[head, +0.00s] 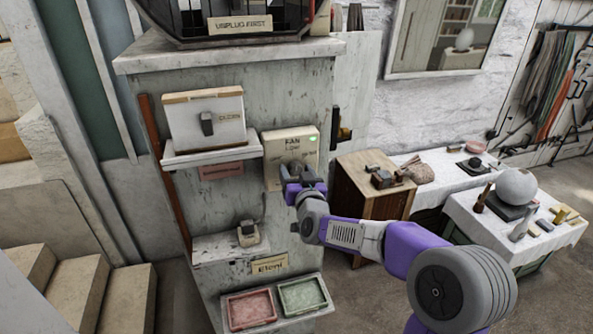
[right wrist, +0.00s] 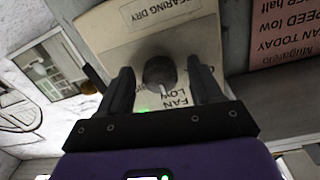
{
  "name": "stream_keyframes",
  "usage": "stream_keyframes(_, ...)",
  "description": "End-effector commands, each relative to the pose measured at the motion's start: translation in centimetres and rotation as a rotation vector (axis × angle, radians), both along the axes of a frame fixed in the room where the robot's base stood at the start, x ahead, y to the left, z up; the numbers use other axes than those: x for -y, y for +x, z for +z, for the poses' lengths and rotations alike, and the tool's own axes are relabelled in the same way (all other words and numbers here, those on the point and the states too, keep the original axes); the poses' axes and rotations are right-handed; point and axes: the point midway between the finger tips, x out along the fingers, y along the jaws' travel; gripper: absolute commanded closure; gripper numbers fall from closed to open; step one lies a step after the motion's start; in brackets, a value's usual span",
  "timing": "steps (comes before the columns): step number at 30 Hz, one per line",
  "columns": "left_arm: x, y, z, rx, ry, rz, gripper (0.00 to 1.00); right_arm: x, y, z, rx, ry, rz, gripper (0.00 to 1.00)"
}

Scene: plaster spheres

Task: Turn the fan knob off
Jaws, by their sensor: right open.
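The fan control box (head: 291,143) is a cream box on the grey cabinet, lettered FAN and LOW, with a small green light lit. Its dark round knob (right wrist: 158,71) shows in the right wrist view, with a pale pointer line towards the FAN LOW lettering. My right gripper (head: 300,172) is at the lower front of the box and hides most of the knob in the head view. In the right wrist view its two dark fingers (right wrist: 162,74) are open, one on each side of the knob, with gaps visible. My left gripper is not in view.
A white box with a dark switch (head: 206,124) sits on a shelf to the left. Below are a small switch (head: 248,233) and red (head: 251,308) and green (head: 303,296) trays. A wooden cabinet (head: 374,190) and a table with a plaster sphere (head: 515,187) stand right.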

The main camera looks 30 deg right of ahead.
Motion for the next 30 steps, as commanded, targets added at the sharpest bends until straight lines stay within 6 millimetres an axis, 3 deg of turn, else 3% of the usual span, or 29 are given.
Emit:
stream_keyframes(8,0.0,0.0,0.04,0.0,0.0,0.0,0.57,0.08,0.18,-0.01,0.0,0.0,0.0,0.35)
stream_keyframes(20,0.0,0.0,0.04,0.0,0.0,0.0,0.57,0.08,0.15,-0.03,0.0,0.0,-0.001,0.91)
stream_keyframes(30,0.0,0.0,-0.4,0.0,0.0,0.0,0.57,0.11,0.15,-0.12,-0.013,-0.058,-0.001,0.91)
